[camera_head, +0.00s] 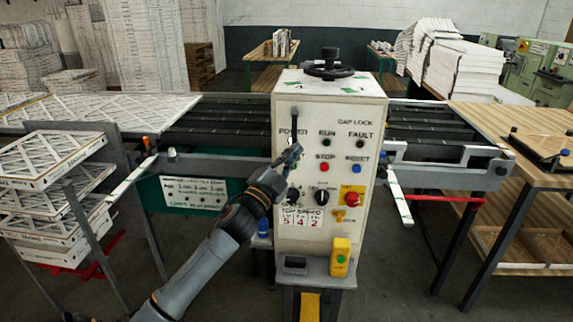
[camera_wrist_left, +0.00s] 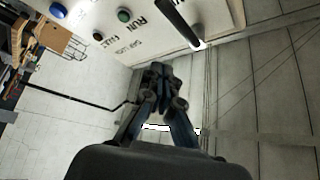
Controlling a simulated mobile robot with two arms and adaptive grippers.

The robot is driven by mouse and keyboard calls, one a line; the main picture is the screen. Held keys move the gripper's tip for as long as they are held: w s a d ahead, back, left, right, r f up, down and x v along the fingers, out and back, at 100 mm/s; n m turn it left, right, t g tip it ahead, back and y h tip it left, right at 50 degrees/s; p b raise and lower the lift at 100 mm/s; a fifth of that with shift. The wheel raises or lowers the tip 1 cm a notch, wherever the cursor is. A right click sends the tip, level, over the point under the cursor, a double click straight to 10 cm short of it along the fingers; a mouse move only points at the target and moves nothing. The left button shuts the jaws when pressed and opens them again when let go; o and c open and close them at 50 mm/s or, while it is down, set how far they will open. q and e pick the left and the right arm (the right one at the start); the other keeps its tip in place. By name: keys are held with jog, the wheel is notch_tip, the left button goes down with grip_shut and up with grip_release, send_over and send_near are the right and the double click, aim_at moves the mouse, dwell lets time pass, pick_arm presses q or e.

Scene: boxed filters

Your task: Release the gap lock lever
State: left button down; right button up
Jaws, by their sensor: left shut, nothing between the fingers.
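The control box (camera_head: 335,100) stands upright in the middle of the head view, with a "GAP LOCK" label at its upper right. A black lever (camera_head: 294,122) stands near upright at the left of its front face, partly over the "POWER" label. In the left wrist view this lever (camera_wrist_left: 178,20) is a dark bar with a pale end, sticking out along the panel. I cannot tell for sure that it is the gap lock lever. My left gripper (camera_head: 292,154) is shut and empty in front of the panel, just below the lever. It also shows in the left wrist view (camera_wrist_left: 160,75), apart from the lever.
A black handwheel (camera_head: 328,66) sits on top of the box. Buttons, including a red one (camera_head: 324,168) and a blue one (camera_head: 357,169), lie right of my gripper. A red emergency knob (camera_head: 351,199) is lower right. Rollers flank the box; stacked filters (camera_head: 60,195) stand left.

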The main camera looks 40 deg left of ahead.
pick_arm(q)
jog(key=shift+s+d+b, duration=0.15)
jog(key=shift+s+b, duration=0.15)
jog(key=shift+s, duration=1.3)
pick_arm(e)
jog(key=shift+s+a+f, duration=0.1)
jog(key=shift+a+f, duration=0.45)
jog(key=shift+a, duration=0.1)
pick_arm(q)
jog(key=shift+d+r, duration=0.1)
